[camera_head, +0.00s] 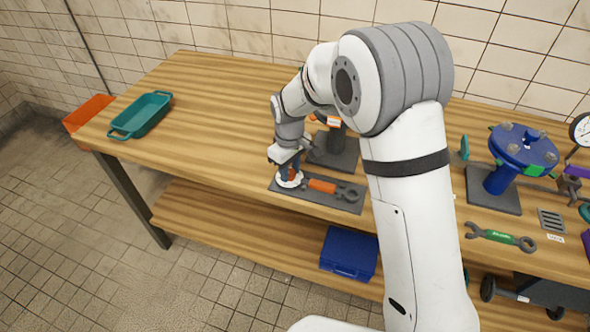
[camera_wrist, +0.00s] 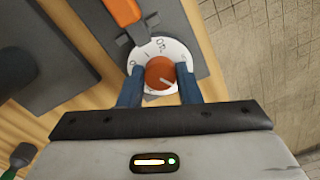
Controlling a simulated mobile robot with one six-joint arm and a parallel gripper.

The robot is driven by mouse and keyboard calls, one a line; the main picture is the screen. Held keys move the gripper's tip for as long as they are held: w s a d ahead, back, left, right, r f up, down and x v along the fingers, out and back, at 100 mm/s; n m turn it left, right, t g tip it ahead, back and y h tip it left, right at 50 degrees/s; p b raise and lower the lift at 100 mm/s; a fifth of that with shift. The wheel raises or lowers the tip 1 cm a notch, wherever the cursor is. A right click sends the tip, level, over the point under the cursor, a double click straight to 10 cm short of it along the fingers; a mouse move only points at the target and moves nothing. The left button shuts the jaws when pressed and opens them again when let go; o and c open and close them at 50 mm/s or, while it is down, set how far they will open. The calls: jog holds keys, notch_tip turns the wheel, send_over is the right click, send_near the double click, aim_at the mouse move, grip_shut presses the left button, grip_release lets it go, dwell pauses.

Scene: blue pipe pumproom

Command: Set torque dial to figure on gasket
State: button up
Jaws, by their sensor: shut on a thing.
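The torque dial (camera_wrist: 160,72) is an orange knob with a pale pointer mark, set on a white disc (camera_wrist: 178,50) with dark figures. In the wrist view the pointer slants to the lower left-to-right; which figure it marks cannot be read surely. My gripper (camera_wrist: 159,88) is shut on the orange knob, one blue finger on each side. In the head view my gripper (camera_head: 289,165) reaches down onto the dial (camera_head: 290,181) at the left end of a dark grey plate (camera_head: 285,189). The gasket and its figure cannot be made out.
An orange-handled wrench (camera_head: 325,187) lies on the plate beside the disc. A dark stand (camera_head: 336,155) is behind it. A blue flanged pipe (camera_head: 523,150) and a green wrench (camera_head: 500,237) are at the right. A teal tray (camera_head: 141,115) is at the left; the bench between is clear.

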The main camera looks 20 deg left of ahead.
jog(key=shift+m, duration=0.4)
jog(key=m+b, duration=0.1)
jog(key=m, duration=0.3)
jog(key=shift+f+m+b, duration=0.1)
jog(key=shift+m+b, duration=0.2)
jog(key=shift+b, duration=0.1)
jog(key=m+b, duration=0.1)
jog(key=m, duration=0.5)
jog(key=m+b, duration=0.1)
jog(key=m, duration=0.5)
jog(key=shift+m, duration=0.4)
jog(key=m, duration=0.5)
jog(key=shift+b, duration=0.4)
jog(key=shift+m, duration=0.3)
jog(key=o, duration=1)
